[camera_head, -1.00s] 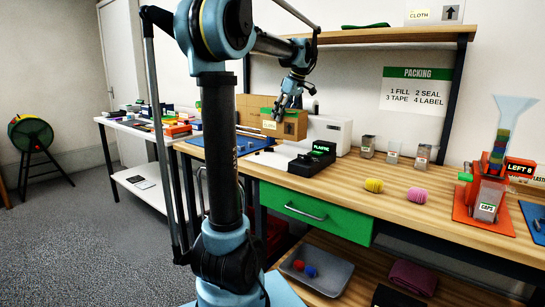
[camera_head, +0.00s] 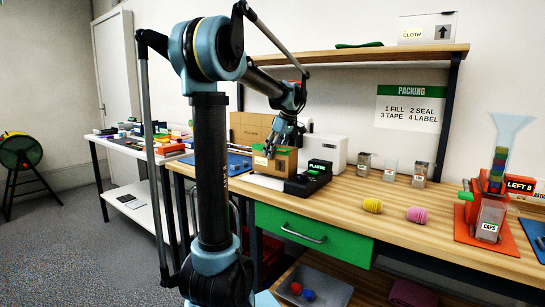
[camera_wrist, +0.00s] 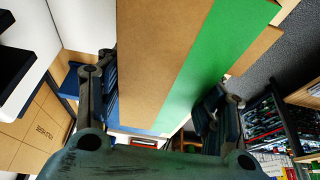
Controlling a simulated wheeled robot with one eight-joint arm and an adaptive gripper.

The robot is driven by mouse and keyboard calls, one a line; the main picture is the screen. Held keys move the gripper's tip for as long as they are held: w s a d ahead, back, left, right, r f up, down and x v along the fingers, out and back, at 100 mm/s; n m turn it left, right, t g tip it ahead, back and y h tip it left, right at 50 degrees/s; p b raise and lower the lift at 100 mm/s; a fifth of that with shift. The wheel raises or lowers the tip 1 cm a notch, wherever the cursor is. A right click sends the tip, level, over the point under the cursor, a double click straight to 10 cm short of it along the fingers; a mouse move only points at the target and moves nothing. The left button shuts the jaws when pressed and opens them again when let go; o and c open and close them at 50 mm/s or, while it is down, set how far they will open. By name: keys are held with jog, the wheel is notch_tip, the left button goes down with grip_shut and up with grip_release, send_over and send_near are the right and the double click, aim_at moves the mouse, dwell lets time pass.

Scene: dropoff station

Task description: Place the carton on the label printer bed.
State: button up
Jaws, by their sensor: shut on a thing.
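The carton (camera_head: 284,164) is a small brown box with a green stripe and a pale label. My gripper (camera_head: 272,150) is shut on it from above. The wrist view shows the carton's brown and green face (camera_wrist: 205,60) between my fingers (camera_wrist: 155,110).
A larger brown box (camera_head: 246,126) stands behind the carton. A white machine (camera_head: 328,151) stands behind the black unit. Several small jars (camera_head: 390,171) and a yellow ball (camera_head: 372,205) are to the right. A blue mat (camera_head: 238,163) lies at the left.

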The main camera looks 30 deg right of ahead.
jog(key=shift+f, duration=0.9)
jog(key=o, duration=1.4)
jog(key=shift+o, duration=0.2)
